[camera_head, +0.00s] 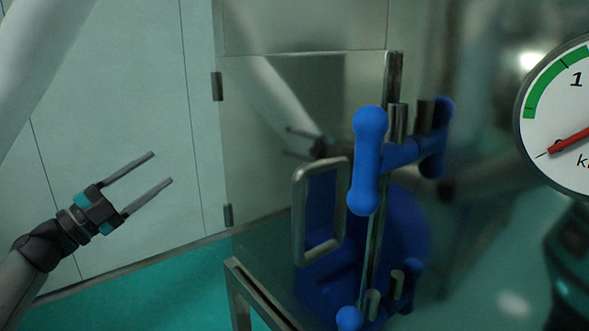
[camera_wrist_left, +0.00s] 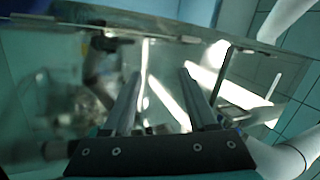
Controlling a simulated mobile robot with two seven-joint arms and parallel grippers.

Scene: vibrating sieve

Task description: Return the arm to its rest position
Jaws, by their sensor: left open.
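My left gripper (camera_head: 162,168) is at the left of the head view, in front of a pale panelled wall. Its two long fingers point up and to the right, parallel and apart, with nothing between them. In the left wrist view the fingers (camera_wrist_left: 158,75) are also spread and empty, in front of a shiny, reflective surface. My left arm comes in from the left side of the head view. My right gripper does not show clearly in either view.
A reflective metal cabinet (camera_head: 285,110) stands right of the left gripper, with a frame handle (camera_head: 300,215) and blue clamp knobs (camera_head: 368,160). A pressure gauge (camera_head: 565,110) is at the right edge. Teal floor (camera_head: 140,280) shows below the wall.

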